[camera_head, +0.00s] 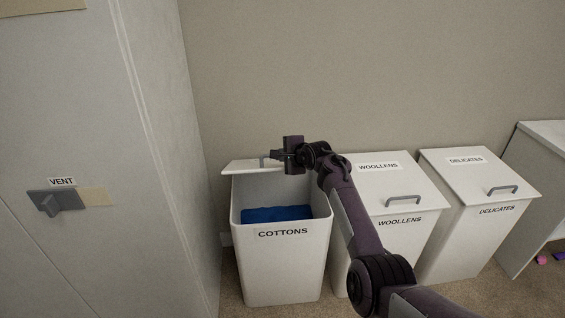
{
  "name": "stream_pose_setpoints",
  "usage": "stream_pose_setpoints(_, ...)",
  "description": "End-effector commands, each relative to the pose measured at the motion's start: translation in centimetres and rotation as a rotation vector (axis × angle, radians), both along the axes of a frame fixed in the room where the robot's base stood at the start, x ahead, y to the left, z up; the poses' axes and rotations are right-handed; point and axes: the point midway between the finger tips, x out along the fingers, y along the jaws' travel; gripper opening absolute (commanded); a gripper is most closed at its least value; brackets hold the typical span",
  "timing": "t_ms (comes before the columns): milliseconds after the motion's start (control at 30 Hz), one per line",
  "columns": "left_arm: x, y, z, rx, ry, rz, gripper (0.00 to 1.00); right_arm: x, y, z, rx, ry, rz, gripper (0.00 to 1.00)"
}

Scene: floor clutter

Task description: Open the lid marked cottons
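The bin marked COTTONS (283,270) is open at the top. Its white lid (241,167) is swung up and back over the rear of the bin, seen at a shallow angle. Part of the grey lid handle (264,161) shows beside my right gripper (276,156). The gripper is at the lid handle. Its fingers are small and partly hidden, so I cannot tell whether they are shut on it. My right arm comes in from the lower right and hides part of the lid. My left gripper is not in view.
Blue cloth (277,213) lies inside the open bin. The WOOLLENS lid (398,185) and DELICATES lid (475,175) are closed at the right. A tall pale cabinet (150,170) with a VENT lever (58,202) stands at the left. A white unit (545,150) is at far right.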

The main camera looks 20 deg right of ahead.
Motion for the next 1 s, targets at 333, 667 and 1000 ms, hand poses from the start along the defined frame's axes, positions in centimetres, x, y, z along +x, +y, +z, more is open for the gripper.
stream_pose_setpoints(333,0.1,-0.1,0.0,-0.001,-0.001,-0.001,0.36,1.7,-0.3,2.2,0.001,-0.005,0.001,0.00)
stream_pose_setpoints(667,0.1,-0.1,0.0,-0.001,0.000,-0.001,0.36,2.0,-0.4,2.6,-0.001,-0.004,0.001,0.00)
stream_pose_setpoints(1000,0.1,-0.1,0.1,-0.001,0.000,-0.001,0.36,2.0,-0.4,2.5,-0.001,-0.003,0.001,0.20)
